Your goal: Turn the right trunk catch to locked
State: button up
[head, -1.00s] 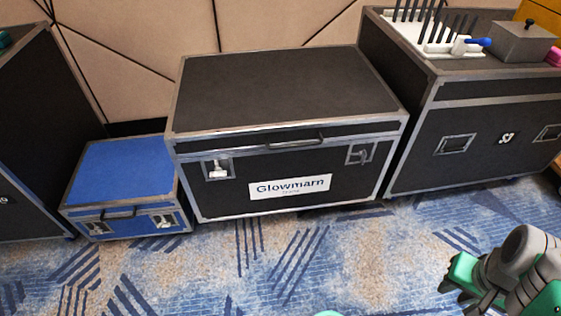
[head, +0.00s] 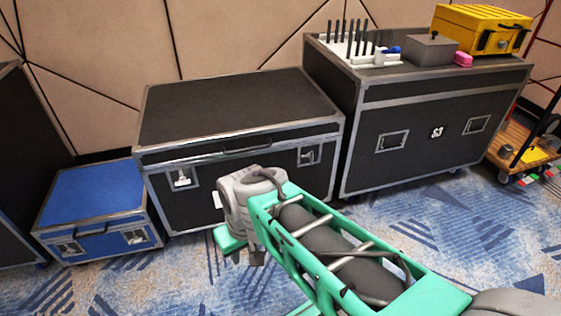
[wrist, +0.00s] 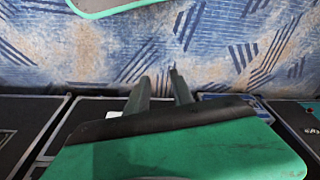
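The black trunk (head: 230,110) with metal edges stands against the wall, lid down. Its right catch (head: 309,156) is a small metal plate with a lever on the front face; its exact turn is too small to read. The left catch (head: 182,179) shows a brighter buckle. My gripper (head: 240,246) is low in front of the trunk, left of and below the right catch, and apart from it. My wrist hides most of the front label. In the wrist view, the two dark fingers (wrist: 159,74) stand apart with nothing between them.
A small blue case (head: 95,205) stands left of the trunk. A taller black case (head: 435,135) stands close on its right, carrying a grey box (head: 431,50), a yellow case (head: 480,28) and a white rack. A wheeled wooden cart (head: 520,160) is far right. Patterned carpet lies free in front.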

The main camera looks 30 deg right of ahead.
jog(key=w+d+f+n+t+y+p, duration=0.15)
jog(key=w+d, duration=0.25)
jog(key=w, duration=0.5)
jog(key=w+d+f+n+t+y+p, duration=0.1)
jog(key=w+d+t+y+p, duration=0.2)
jog(key=w, duration=0.6)
jog(key=w+d+f+n+t+p, duration=0.1)
jog(key=w+d+t+p, duration=0.15)
jog(key=w+d, duration=0.45)
jog(key=m+t+h+p, duration=0.2)
jog(key=m+t+h, duration=0.55)
jog(key=h, duration=0.25)
send_near(311, 157)
jog(key=x, duration=0.8)
jog(key=shift+s+d+r+n+t, duration=0.15)
jog(key=shift+s+r+n+t, duration=0.15)
jog(key=shift+r+t, duration=0.1)
jog(key=shift+c, duration=0.2)
grip_shut()
